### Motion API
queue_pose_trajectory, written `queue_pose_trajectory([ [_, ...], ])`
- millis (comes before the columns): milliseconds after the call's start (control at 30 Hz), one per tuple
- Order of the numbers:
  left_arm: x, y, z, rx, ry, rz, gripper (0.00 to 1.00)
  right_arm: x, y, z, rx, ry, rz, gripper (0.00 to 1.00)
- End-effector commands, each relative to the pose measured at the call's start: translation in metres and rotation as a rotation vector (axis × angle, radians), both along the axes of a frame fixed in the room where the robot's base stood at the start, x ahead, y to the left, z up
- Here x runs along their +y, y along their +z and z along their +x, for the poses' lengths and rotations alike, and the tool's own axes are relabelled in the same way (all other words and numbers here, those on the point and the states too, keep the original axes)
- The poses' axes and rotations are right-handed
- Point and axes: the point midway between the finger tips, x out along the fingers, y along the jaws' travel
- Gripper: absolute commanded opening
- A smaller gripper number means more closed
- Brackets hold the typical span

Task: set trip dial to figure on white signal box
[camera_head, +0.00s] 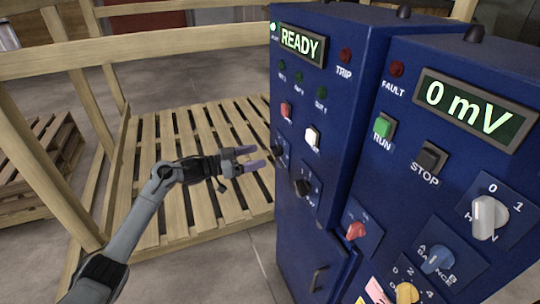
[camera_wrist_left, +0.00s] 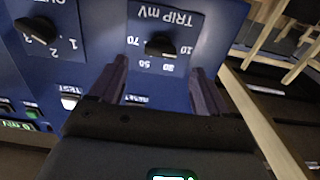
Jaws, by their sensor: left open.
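The trip dial is a black knob (camera_wrist_left: 160,46) on a plate marked TRIP mV, with 10, 30, 50 and 70 around it. It shows upside down in the left wrist view, and I cannot tell which figure it points at. In the head view the trip dial (camera_head: 279,149) is on the left side of the blue cabinet. My left gripper (camera_head: 252,158) is open and empty, just left of the dial and apart from it. In the left wrist view its fingers (camera_wrist_left: 158,70) sit either side of the dial. No white signal box is visible. My right gripper is out of view.
A second black dial (camera_head: 302,187) and the white TEST button (camera_head: 312,136) are close to the trip dial. The blue cabinet (camera_head: 330,225) also bears a READY display (camera_head: 302,43) and a 0 mV display (camera_head: 468,108). A wooden pallet (camera_head: 190,225) and rails stand left.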

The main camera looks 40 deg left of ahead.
Motion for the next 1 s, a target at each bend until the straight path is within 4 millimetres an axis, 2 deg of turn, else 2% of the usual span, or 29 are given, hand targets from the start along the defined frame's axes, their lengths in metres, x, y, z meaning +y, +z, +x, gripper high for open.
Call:
queue_pose_trajectory([
  [200, -0.017, 0.0, 0.03, -0.003, -0.001, -0.001, 0.77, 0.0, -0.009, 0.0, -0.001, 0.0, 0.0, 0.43],
  [400, -0.026, 0.0, 0.046, -0.002, 0.001, -0.001, 0.77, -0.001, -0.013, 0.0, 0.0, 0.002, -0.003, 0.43],
  [833, -0.03, 0.0, 0.052, 0.0, 0.0, 0.0, 0.77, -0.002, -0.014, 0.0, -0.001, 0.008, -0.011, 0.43],
  [1000, -0.03, 0.0, 0.052, 0.0, 0.0, 0.0, 0.52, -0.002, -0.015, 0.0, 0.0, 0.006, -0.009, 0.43],
])
